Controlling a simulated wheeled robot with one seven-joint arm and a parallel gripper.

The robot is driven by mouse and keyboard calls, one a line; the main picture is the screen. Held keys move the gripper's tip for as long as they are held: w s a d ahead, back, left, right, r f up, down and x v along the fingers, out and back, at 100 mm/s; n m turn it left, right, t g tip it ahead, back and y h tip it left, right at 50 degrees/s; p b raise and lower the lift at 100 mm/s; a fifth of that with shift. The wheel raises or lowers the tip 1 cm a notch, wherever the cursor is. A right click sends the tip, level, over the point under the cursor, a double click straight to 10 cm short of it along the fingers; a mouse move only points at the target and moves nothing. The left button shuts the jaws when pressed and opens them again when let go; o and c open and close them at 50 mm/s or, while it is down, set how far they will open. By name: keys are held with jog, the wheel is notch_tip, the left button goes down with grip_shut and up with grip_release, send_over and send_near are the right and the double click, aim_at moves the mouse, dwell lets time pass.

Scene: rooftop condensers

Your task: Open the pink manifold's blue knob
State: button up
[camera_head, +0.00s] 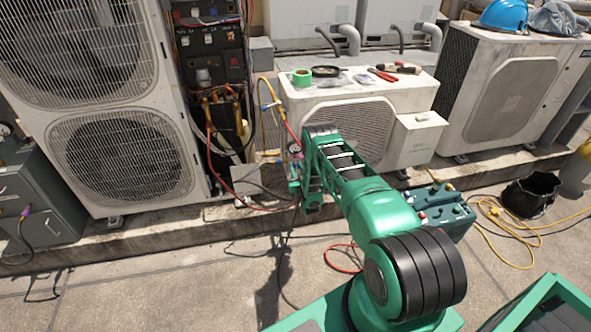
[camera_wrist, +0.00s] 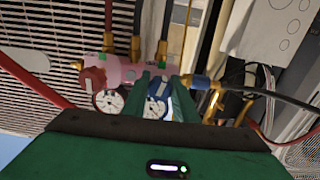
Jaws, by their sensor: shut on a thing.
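The pink manifold (camera_wrist: 130,72) spans the middle of the wrist view, with hoses running from it. A red knob (camera_wrist: 93,79) is on its left part. Two round white gauges show below it, the left gauge (camera_wrist: 109,101) clear and the right one partly covered by a finger. The blue knob (camera_wrist: 158,87) is between my gripper's two green fingers (camera_wrist: 160,84), which are shut on it. The fingers hide its sides. In the head view the manifold (camera_head: 294,152) is small and partly hidden by my gripper (camera_head: 299,178).
Red, yellow and black hoses hang around the manifold. A condenser unit (camera_head: 400,100) stands behind my arm, with tape and tools on its top. A tall condenser (camera_head: 125,165) is at left.

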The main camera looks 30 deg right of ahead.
jog(key=shift+s+f+n, duration=0.25)
jog(key=shift+f+n, duration=0.15)
jog(key=shift+n, duration=0.4)
jog(key=o, duration=1)
jog(key=shift+o, duration=0.2)
jog(key=shift+w+r, duration=0.15)
jog(key=shift+r, duration=0.1)
jog(key=v, duration=1)
jog(key=shift+s+a, duration=0.15)
jog(key=shift+s, duration=0.2)
